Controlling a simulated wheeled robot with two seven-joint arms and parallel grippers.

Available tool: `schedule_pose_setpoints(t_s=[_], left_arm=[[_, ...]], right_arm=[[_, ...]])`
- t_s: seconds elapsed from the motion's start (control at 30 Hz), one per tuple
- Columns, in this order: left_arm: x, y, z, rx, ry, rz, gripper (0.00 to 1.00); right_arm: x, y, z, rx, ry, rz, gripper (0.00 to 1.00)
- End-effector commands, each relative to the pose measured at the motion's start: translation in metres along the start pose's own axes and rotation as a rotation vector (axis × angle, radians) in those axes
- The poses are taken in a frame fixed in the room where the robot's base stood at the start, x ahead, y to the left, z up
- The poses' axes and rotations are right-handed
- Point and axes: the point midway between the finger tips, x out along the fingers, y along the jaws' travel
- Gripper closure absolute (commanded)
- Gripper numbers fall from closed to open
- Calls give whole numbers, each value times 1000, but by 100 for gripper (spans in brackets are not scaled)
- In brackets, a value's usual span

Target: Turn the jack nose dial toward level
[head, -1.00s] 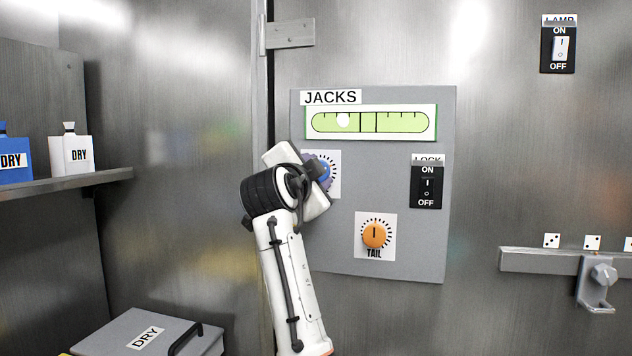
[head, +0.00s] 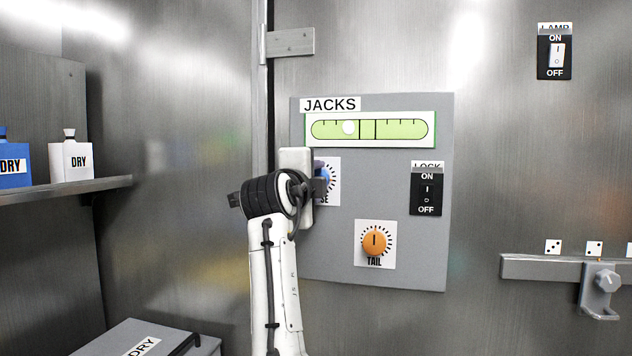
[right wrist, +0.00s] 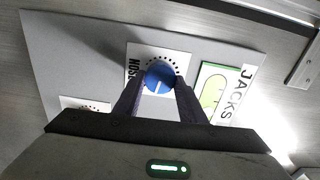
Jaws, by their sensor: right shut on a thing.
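The blue nose dial (head: 321,182) sits on its white plate on the grey jacks panel (head: 400,267); my right arm partly hides it in the head view. In the right wrist view the dial (right wrist: 160,77) shows whole between the fingertips, with a pale pointer mark. My right gripper (right wrist: 157,88) is shut on the dial. The green level gauge (head: 400,129) has its white bubble (head: 349,127) left of the two centre lines. The orange tail dial (head: 374,242) stands below with its mark upright. My left gripper is not in view.
The lock switch (head: 426,189) is on the panel's right side, and a lamp switch (head: 556,52) is at upper right. A rail with a hook (head: 600,290) is at right. A shelf (head: 60,194) with bottles and a grey box (head: 120,338) are at left.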

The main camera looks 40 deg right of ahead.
Motion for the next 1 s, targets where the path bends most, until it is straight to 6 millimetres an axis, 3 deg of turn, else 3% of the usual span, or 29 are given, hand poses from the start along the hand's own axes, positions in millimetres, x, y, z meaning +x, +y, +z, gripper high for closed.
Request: schedule_pose_setpoints(t_s=[0.4,0.43,0.53,0.83,1.0], left_arm=[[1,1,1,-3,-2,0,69],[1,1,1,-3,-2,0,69],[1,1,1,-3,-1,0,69],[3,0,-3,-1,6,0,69],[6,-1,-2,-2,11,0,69]], right_arm=[[0,3,0,5,2,7,86],[0,3,0,5,3,7,60],[0,3,0,5,2,6,45],[-1,1,0,5,1,2,45],[-13,2,0,6,7,2,45]])
